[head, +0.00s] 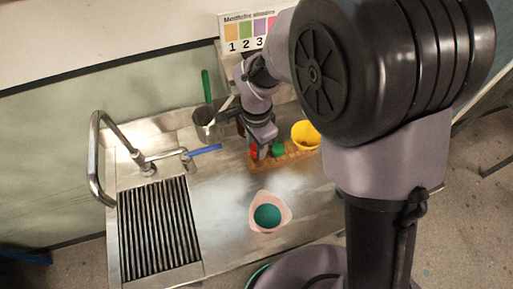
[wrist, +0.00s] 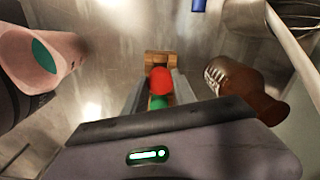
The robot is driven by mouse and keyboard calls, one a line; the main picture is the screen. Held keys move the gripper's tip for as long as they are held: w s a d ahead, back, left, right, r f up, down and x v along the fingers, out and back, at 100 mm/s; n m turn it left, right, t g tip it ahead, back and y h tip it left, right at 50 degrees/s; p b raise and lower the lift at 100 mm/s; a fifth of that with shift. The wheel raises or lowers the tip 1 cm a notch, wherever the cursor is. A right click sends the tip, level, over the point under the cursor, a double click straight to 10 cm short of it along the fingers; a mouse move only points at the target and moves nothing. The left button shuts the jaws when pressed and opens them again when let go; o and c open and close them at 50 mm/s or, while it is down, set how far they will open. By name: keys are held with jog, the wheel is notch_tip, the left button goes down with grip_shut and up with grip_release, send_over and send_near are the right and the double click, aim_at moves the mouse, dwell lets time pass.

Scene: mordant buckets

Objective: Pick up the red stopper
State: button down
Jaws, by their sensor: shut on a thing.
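The red stopper (head: 254,151) is at the left end of a wooden rack (head: 286,159) on the steel counter. In the wrist view the red stopper (wrist: 160,80) sits between the two grey fingers of my gripper (wrist: 158,76), which is shut on it. In the head view my gripper (head: 261,146) reaches down over that end of the rack and partly hides the stopper. A green stopper (head: 277,150) stands just to the right on the rack. I cannot tell whether the red stopper is clear of the rack.
A pink jug (head: 284,222) with teal liquid stands in front. A yellow bucket (head: 305,135) is behind the rack's right end. A metal pot (head: 205,128) and blue-handled tool (head: 204,151) lie left. A brown bottle (wrist: 245,90) is close beside my gripper. A tap (head: 104,150) stands far left.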

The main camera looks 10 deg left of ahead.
jog(key=s+d+r, duration=0.1)
jog(key=s+d, duration=0.9)
jog(key=d, duration=0.2)
jog(key=shift+s+d+r+p, duration=0.15)
jog(key=shift+r+p, duration=0.2)
jog(key=shift+p, duration=0.1)
notch_tip(320, 180, up, 5)
jog(key=p, duration=0.4)
jog(key=w+d+r+m+p, duration=0.3)
jog(key=w+d+r+p, duration=0.1)
jog(key=d, duration=0.3)
jog(key=w+d+r+m+p, duration=0.2)
jog(key=w+d+r+p, duration=0.2)
jog(key=d, duration=0.4)
notch_tip(320, 180, up, 2)
jog(key=shift+r+m+p, duration=0.1)
jog(key=shift+m+p, duration=0.3)
jog(key=shift+p, duration=0.1)
